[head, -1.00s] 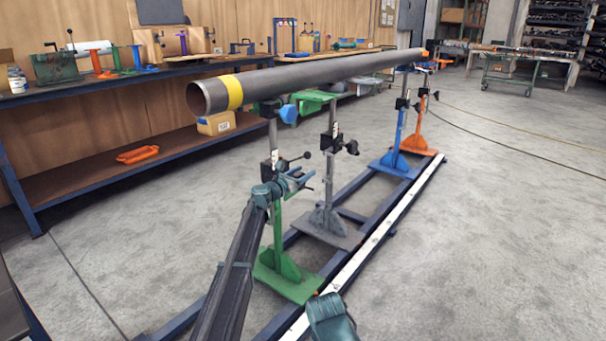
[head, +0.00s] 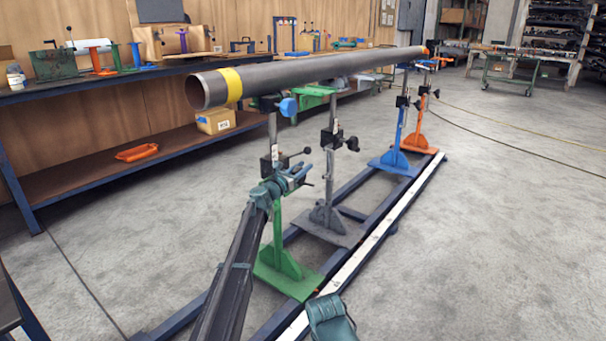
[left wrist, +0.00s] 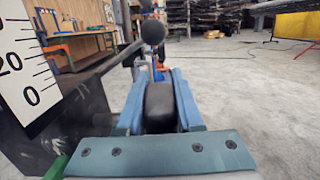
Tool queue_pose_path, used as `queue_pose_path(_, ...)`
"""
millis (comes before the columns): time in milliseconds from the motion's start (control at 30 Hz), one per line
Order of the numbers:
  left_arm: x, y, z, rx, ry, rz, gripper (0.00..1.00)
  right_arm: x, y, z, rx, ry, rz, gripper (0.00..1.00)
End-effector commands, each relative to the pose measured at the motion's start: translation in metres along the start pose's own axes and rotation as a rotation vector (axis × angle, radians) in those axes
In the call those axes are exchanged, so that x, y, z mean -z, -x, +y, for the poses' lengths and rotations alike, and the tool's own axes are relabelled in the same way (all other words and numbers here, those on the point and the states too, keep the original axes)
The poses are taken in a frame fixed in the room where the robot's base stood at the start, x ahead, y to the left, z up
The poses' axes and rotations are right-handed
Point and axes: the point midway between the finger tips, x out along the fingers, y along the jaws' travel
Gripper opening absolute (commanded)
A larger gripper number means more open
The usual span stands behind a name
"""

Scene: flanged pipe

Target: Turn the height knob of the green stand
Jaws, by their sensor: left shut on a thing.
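The green stand (head: 284,262) stands on the blue rail frame, under the near end of the pipe (head: 300,79). Its upright post carries a dark clamp block with a ball-ended lever (head: 307,151). My left gripper (head: 300,174) is at this block, on its right side. In the left wrist view my left gripper (left wrist: 160,88) has its blue fingers on both sides of a black knob (left wrist: 160,105), shut on it. A black ball (left wrist: 153,32) on a lever shows just beyond. The white scale (left wrist: 25,65) is at the left.
A grey stand (head: 328,215), a blue stand (head: 395,157) and an orange stand (head: 419,140) stand farther along the rail frame (head: 376,219). A workbench (head: 105,92) runs along the wall at the left. The floor to the right is open.

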Motion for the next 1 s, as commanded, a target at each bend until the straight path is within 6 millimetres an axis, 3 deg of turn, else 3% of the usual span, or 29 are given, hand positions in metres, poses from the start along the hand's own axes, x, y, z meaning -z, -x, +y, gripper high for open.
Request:
queue_pose_path(33,0.006,0.001,-0.001,0.002,0.002,-0.029,0.0,0.001,-0.013,-0.001,0.0,0.0,0.001,0.0)
queue_pose_path(200,0.002,0.003,-0.001,0.003,0.002,-0.107,0.0,0.002,-0.025,-0.003,0.0,0.0,0.002,0.0)
queue_pose_path(633,-0.003,0.004,0.0,0.0,-0.002,-0.134,0.0,0.002,-0.026,-0.003,0.0,0.0,0.002,0.0)
queue_pose_path(667,-0.003,0.004,0.0,0.0,-0.002,-0.134,0.39,0.002,-0.026,-0.003,0.0,0.0,0.002,0.0)
queue_pose_path(800,-0.003,0.004,0.0,0.0,-0.001,-0.134,0.64,0.002,-0.026,-0.003,0.0,0.0,0.002,0.0)
queue_pose_path(1000,-0.003,0.004,0.0,-0.001,-0.001,-0.134,0.65,0.002,-0.026,-0.003,0.0,0.0,0.002,0.0)
